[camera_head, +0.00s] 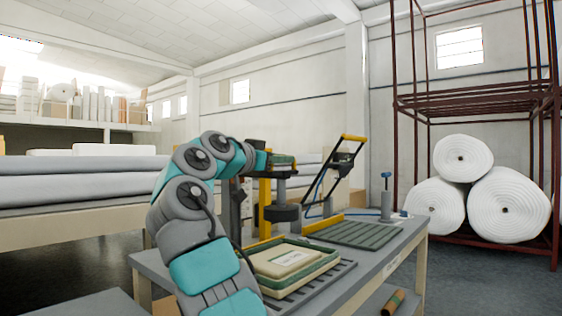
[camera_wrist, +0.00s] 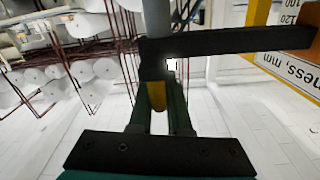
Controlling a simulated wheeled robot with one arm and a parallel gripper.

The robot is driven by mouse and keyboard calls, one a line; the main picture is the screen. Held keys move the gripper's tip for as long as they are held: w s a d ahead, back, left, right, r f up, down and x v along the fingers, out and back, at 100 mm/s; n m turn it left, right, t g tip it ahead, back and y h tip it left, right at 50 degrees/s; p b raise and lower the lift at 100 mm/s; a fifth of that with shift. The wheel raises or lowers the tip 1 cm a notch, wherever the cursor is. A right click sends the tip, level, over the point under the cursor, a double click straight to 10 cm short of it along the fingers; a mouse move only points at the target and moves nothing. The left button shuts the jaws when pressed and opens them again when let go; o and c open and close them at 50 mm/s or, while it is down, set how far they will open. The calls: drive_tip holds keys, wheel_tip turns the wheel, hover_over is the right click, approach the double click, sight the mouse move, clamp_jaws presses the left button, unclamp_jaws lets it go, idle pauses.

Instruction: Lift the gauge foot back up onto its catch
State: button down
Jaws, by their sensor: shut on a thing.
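The thickness gauge stands on the bench, with a yellow post (camera_head: 265,205) and a dark round foot (camera_head: 282,213) hanging above the bench, clear of the pad in the tray. In the wrist view a black crossbar (camera_wrist: 235,43) meets a grey rod (camera_wrist: 157,18), beside a scale plate (camera_wrist: 292,70) marked in mm. My gripper (camera_wrist: 158,92) has its green fingers closed on a small yellow tab (camera_wrist: 158,122) next to the crossbar. The foot's disc is not clearly seen in the wrist view. I cannot make out the catch or whether the foot rests on it.
A green-rimmed tray (camera_head: 325,272) with a pale labelled pad (camera_head: 285,262) lies in front of the gauge. A ribbed dark plate (camera_head: 355,234) and a yellow-handled lever frame (camera_head: 338,165) stand behind. A small blue-topped post (camera_head: 386,200) is at the bench's back right.

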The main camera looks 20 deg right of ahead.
drive_tip(key=c, duration=0.9)
unclamp_jaws()
drive_tip(key=shift+r, duration=0.2)
drive_tip(key=shift+o, duration=0.2)
drive_tip(key=v, duration=0.7)
drive_tip(key=shift+s+a+b, duration=0.25)
drive_tip(key=shift+a+b, duration=0.05)
drive_tip(key=shift+b, duration=0.15)
